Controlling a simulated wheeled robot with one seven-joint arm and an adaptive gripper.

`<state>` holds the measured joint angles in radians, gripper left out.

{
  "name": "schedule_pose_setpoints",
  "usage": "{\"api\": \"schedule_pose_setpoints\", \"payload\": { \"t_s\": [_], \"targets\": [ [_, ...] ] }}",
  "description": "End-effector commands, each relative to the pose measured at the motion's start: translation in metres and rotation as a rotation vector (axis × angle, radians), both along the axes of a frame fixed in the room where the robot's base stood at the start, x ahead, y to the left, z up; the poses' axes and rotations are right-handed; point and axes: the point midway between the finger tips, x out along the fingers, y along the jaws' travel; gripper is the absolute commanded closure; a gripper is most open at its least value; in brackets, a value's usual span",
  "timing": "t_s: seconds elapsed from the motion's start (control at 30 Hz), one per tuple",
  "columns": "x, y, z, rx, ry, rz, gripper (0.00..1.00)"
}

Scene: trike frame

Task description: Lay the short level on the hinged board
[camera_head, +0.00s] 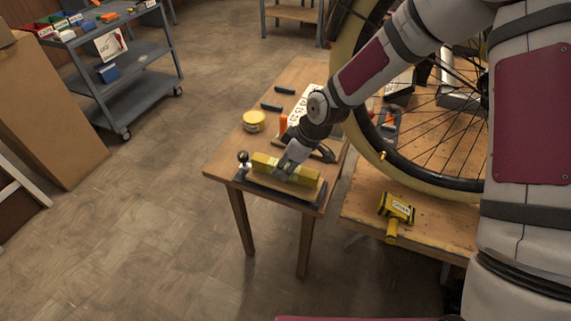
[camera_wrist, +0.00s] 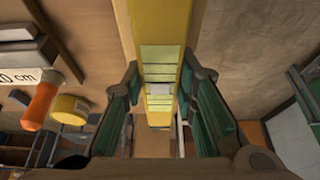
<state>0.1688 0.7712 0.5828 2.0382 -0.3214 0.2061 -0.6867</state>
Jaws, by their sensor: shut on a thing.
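The short level (camera_head: 265,163) is a yellow bar with a pale vial window. In the wrist view, the level (camera_wrist: 161,25) runs up the middle between the fingers. My gripper (camera_head: 290,160) is shut on it near its middle; the fingers also show in the wrist view (camera_wrist: 168,78). What looks like the hinged board (camera_head: 262,187), dark-edged with a ball knob at its left end, lies along the near edge of the small wooden table. The level is over this board, roughly parallel to it. I cannot tell whether they touch.
A yellow round tub (camera_head: 253,122), dark small bars (camera_head: 284,91) and an orange-handled tool (camera_wrist: 40,105) lie farther back on the table (camera_head: 233,150). A yellow-black mallet (camera_head: 397,209) lies on the right bench, beside a bicycle wheel (camera_head: 365,150). Open floor lies left.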

Motion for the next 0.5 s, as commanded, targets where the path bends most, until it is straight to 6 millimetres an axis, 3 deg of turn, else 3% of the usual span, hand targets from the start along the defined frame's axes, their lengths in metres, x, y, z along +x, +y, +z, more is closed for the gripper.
{"api": "schedule_pose_setpoints", "payload": {
  "t_s": [0.5],
  "targets": [
    [0.0004, 0.0002, -0.0046, 0.000, 0.000, 0.000, 1.00]
  ]
}}
